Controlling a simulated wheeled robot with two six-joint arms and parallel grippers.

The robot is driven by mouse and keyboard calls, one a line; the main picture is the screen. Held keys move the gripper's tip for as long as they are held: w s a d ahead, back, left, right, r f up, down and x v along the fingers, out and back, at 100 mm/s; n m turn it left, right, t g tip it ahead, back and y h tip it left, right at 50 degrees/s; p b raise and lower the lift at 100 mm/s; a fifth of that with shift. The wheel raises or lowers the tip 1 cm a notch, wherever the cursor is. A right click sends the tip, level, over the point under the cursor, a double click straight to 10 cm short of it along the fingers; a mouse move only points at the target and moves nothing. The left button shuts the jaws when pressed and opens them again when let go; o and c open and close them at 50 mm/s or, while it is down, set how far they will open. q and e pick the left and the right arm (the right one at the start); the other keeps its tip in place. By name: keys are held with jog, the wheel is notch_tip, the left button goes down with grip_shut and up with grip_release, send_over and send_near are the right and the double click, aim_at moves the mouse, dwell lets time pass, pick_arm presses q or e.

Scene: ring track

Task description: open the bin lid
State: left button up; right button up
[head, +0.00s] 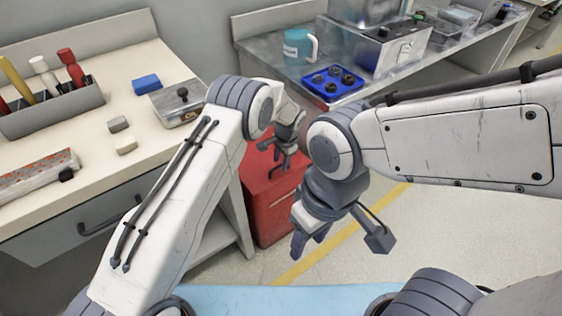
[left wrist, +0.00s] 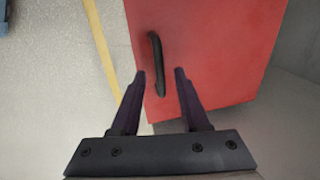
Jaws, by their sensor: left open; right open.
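The red bin (head: 275,215) stands on the floor between the two counters, with its lid (head: 257,170) lying closed on top as far as I can see. My left gripper (head: 275,158) is open above the lid and hides part of it. In the left wrist view the red lid (left wrist: 215,50) fills the upper right, and its dark bar handle (left wrist: 157,65) appears between the two open fingertips (left wrist: 161,76). I cannot tell whether the fingers reach down around the handle. My right gripper (head: 340,243) is open and empty, in front and to the right of the bin.
A cream counter (head: 115,185) on the left holds a tool rack (head: 50,112), a blue block (head: 146,84) and a metal box (head: 178,105). A metal bench (head: 265,52) behind carries a teal mug (head: 298,47) and a blue tray (head: 332,83). A yellow line (head: 330,240) crosses open floor right of the bin.

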pick_arm(q)
grip_shut()
dwell(1.3)
